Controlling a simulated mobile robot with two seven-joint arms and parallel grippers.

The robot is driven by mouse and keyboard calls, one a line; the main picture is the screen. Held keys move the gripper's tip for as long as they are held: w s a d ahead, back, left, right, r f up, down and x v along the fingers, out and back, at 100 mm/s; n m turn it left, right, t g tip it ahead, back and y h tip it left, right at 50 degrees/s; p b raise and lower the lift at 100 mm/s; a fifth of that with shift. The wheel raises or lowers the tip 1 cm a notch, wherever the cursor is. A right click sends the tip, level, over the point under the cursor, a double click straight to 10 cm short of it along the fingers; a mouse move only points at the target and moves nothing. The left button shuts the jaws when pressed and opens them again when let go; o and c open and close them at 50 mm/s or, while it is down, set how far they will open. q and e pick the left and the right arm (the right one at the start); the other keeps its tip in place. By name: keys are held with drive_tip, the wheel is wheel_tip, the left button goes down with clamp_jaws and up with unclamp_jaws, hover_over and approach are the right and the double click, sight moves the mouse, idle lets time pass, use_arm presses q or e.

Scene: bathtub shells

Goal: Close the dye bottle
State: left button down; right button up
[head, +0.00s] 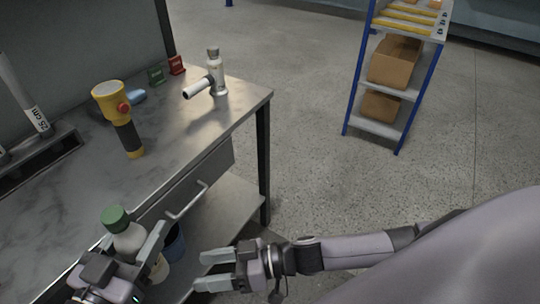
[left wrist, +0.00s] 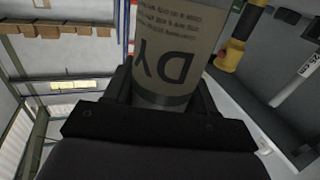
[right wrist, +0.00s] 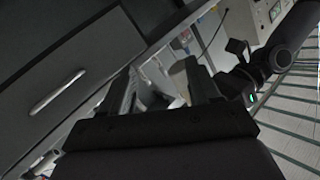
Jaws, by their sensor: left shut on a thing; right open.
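The dye bottle (head: 128,240) is whitish with a green cap (head: 115,218) on top, at the lower left of the head view near the workbench's front edge. My left gripper (head: 135,252) is shut around its body and holds it roughly upright, slightly tilted. In the left wrist view the bottle's label (left wrist: 175,50) shows the letters "DY" between the fingers; its top is out of that view. I cannot tell whether the cap is tight. My right gripper (head: 215,270) is open and empty, to the right of the bottle and apart from it, its fingers pointing left.
The metal workbench (head: 75,185) carries a yellow flashlight (head: 118,115), a white-grey dispenser (head: 214,75), and small red (head: 176,65) and green (head: 156,75) items. A drawer handle (head: 187,202) sticks out in front. A blue container (head: 174,243) stands below. A shelf (head: 398,85) with boxes stands beyond open floor.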

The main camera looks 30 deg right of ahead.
drive_tip(key=s+d+f+m+t+h, duration=0.1)
drive_tip(key=s+f+m, duration=0.15)
drive_tip(key=s, duration=0.35)
drive_tip(key=d+f+m+t+h, duration=0.1)
drive_tip(key=d+f+m+h, duration=0.1)
drive_tip(key=d+h, duration=0.4)
drive_tip(key=d+f+m+t+h, duration=0.2)
drive_tip(key=d+f+h, duration=0.3)
drive_tip(key=d, duration=0.5)
drive_tip(key=shift+s+d+h, duration=0.25)
drive_tip(key=shift+d+h, duration=0.05)
drive_tip(key=shift+h, duration=0.3)
drive_tip(key=shift+f+m, duration=0.1)
drive_tip(key=shift+m, duration=0.15)
